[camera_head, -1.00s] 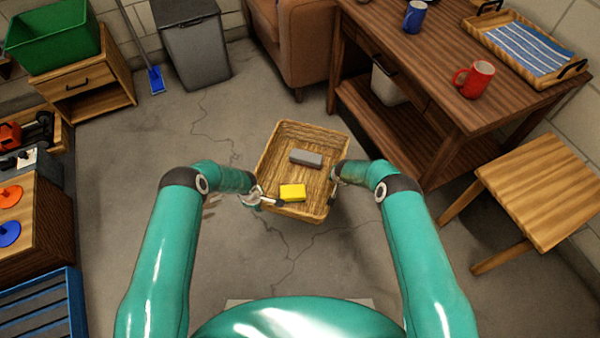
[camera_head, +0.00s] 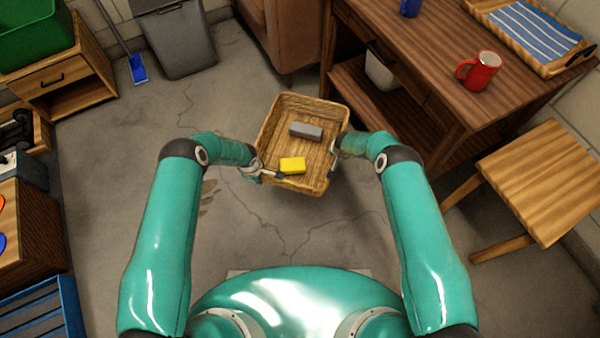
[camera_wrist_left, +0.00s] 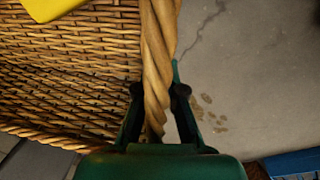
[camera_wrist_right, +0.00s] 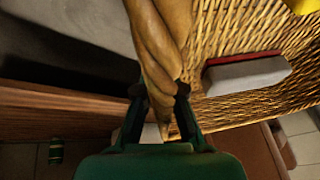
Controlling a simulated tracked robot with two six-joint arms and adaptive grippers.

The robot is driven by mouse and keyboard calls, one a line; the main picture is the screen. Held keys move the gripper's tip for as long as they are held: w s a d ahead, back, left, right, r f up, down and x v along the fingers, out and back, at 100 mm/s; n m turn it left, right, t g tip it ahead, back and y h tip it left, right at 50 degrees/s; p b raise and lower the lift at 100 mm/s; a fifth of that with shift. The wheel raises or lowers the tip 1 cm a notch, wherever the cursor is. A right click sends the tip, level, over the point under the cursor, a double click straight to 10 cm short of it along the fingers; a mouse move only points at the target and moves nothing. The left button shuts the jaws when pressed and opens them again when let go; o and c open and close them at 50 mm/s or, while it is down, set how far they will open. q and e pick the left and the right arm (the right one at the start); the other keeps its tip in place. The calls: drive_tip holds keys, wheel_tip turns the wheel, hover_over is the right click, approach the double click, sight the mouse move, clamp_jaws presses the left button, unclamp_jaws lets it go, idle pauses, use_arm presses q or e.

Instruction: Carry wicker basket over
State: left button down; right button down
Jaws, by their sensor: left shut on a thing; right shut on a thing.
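The wicker basket (camera_head: 308,110) is held between my two arms, above the concrete floor in the head view. A yellow block (camera_head: 292,165) and a grey block (camera_head: 306,130) lie inside it; the grey one shows a red edge in the right wrist view (camera_wrist_right: 246,75). My left gripper (camera_head: 258,172) is shut on the basket's left rim; the left wrist view shows its fingers around the twisted rim (camera_wrist_left: 158,70). My right gripper (camera_head: 336,147) is shut on the right rim, also seen in the right wrist view (camera_wrist_right: 160,45). The right fingertips are partly hidden in the head view.
A dark wooden table (camera_head: 420,60) with a red mug (camera_head: 480,72) and a tray stands at the right, close to the basket. A wooden stool (camera_head: 540,180) is at the right. A grey bin (camera_head: 175,42), blue-headed tool (camera_head: 137,68) and cabinet (camera_head: 60,85) line the back left. Floor on the left is open.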

drive_tip(key=shift+a, duration=0.1)
